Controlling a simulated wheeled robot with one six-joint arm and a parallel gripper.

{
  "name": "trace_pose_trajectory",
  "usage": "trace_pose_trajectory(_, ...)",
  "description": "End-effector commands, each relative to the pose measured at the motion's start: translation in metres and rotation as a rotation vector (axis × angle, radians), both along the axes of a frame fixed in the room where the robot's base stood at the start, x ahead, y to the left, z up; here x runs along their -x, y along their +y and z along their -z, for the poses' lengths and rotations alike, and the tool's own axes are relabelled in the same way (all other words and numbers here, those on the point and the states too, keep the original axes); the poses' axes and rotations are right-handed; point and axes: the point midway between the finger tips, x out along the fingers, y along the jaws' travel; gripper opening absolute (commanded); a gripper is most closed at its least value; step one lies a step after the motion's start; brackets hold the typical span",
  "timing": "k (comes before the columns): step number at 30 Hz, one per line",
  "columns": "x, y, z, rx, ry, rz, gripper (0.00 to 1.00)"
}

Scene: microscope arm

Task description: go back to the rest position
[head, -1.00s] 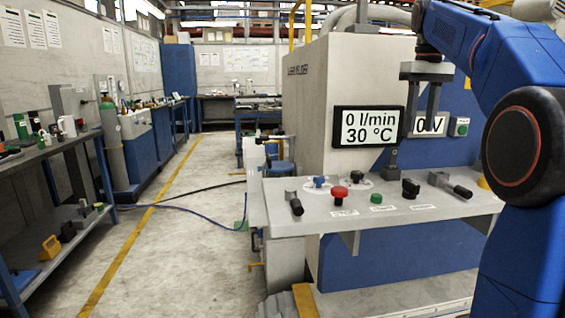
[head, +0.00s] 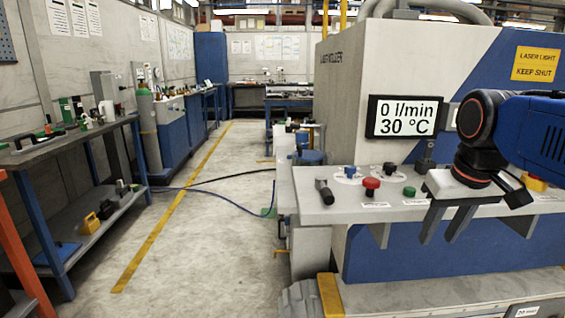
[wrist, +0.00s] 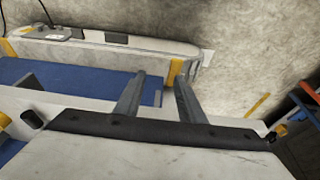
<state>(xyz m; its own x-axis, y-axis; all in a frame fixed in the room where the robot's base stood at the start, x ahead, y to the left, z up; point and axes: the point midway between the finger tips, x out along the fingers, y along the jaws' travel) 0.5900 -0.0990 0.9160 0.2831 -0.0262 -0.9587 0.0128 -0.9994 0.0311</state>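My gripper (head: 438,242) hangs with its fingers pointing down in front of the control shelf (head: 335,210) of the laser welder (head: 352,75). Its two fingers stand apart with nothing between them. They also show apart and empty in the wrist view (wrist: 160,76). My arm is folded at the right of the head view and covers the right part of the shelf and part of the second display.
The main display (head: 404,117) reads 0 l/min and 30 °C. The shelf carries a red button (head: 371,184), a green button (head: 409,191) and a black-handled lever (head: 325,191). A workbench (head: 70,140) lines the left wall.

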Motion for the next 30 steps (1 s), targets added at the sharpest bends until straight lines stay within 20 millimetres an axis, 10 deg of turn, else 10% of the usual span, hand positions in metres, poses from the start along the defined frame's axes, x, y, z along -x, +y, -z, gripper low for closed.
trace_pose_trajectory(13, 0.09, 0.027, 0.137, -0.026, -0.113, 0.005, 0.36)
trace_pose_trajectory(30, 0.1, 0.029, 0.155, -0.031, -0.128, 0.008, 0.36)
